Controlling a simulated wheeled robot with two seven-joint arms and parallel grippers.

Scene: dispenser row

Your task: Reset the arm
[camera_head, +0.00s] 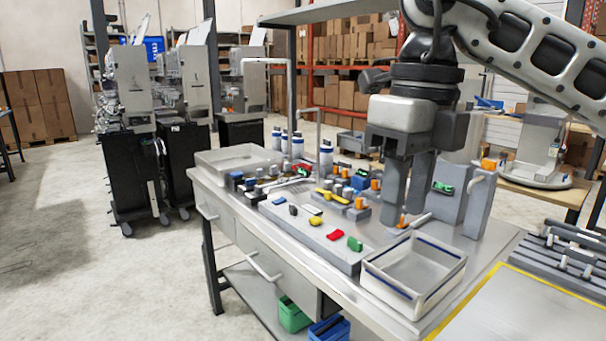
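My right arm comes in from the upper right. My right gripper (403,220) points straight down over the workbench (300,262), behind the white bin. Its two thick grey fingers reach down near the dispenser row, with small orange tips. The fingers look close together, and I cannot tell how wide the gap is or whether anything is between them. My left arm and gripper are not in view.
A white bin (384,287) with blue edge strips stands at the bench's front right and looks empty. A grey panel (318,236) carries small coloured parts. A grey tray (240,160), white bottles (326,157) and a grey upright block (478,207) stand around it. Floor at left is clear.

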